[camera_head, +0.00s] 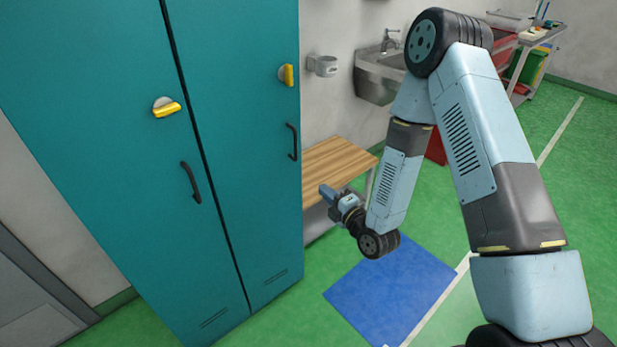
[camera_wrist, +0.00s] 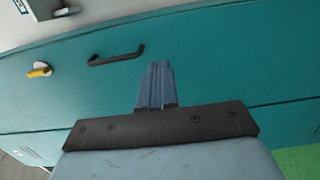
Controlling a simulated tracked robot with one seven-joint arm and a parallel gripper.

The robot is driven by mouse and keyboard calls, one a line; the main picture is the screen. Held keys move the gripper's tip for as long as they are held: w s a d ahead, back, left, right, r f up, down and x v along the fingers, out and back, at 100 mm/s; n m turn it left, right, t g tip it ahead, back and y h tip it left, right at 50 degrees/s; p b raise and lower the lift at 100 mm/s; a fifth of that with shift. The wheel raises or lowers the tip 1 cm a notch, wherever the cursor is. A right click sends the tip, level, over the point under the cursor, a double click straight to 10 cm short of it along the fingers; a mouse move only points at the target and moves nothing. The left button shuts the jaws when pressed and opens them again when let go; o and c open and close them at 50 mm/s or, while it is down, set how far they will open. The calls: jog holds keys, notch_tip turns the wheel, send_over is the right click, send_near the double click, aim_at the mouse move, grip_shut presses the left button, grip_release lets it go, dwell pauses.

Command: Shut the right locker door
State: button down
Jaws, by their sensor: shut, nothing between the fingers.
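The teal right locker door (camera_head: 248,200) stands at the right of the left locker door (camera_head: 120,190), and the two look flush with a thin dark seam between. The right door has a black handle (camera_head: 293,142) and a yellow latch (camera_head: 288,75) near its right edge. In the wrist view the handle (camera_wrist: 117,57) and yellow latch (camera_wrist: 40,70) lie left of my gripper (camera_wrist: 157,68). My gripper (camera_head: 325,192) is shut and empty, in front of the locker at the right. I cannot tell whether its fingertips touch the door.
A wooden bench (camera_head: 338,160) stands right of the locker, behind my gripper. A sink (camera_head: 380,75) and a cup holder (camera_head: 322,66) are on the wall. A blue mat (camera_head: 385,300) lies on the green floor. A trolley (camera_head: 525,45) stands far right.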

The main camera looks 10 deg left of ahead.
aim_at(295, 164)
jog(key=x, duration=1.3)
jog(key=shift+w+a, duration=0.2)
jog(key=shift+a, duration=0.1)
